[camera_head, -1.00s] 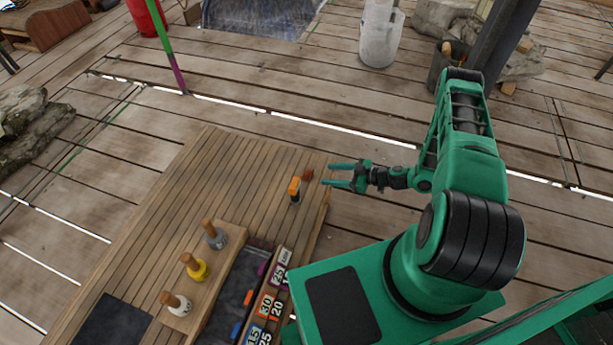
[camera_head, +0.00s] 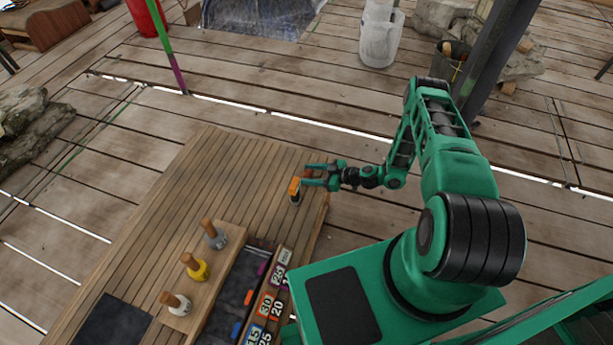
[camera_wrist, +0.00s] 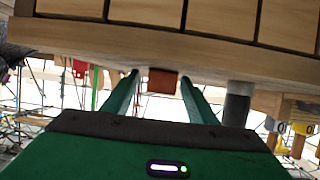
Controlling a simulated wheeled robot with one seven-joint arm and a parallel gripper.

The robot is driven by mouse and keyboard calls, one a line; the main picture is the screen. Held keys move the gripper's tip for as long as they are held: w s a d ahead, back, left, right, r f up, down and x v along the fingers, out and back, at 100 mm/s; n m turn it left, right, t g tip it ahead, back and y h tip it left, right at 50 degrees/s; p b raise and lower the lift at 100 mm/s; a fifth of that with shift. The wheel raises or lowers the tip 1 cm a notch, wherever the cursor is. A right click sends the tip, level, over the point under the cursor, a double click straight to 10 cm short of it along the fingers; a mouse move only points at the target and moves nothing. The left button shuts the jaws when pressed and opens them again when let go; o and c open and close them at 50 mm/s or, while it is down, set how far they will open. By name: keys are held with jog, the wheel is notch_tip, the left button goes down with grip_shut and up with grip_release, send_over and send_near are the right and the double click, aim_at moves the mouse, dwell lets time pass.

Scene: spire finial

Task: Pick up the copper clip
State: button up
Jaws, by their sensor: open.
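The copper clip (camera_head: 308,174) is a small reddish-brown block near the right edge of the wooden table (camera_head: 235,175). In the head view it is partly hidden by my gripper (camera_head: 306,176). In the wrist view the clip (camera_wrist: 162,82) shows between the two green fingers, with a gap on either side. My gripper is open, with one finger on each side of the clip. I cannot tell how deep the clip sits between the fingers.
An orange-topped black object (camera_head: 294,190) stands close to the lower fingertip. Wooden-handled pieces, including a yellow one (camera_head: 195,267), stand on a raised board. Number tiles (camera_head: 265,304) lie at the table's front. The table's far part is clear.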

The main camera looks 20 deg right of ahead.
jog(key=c, duration=1.1)
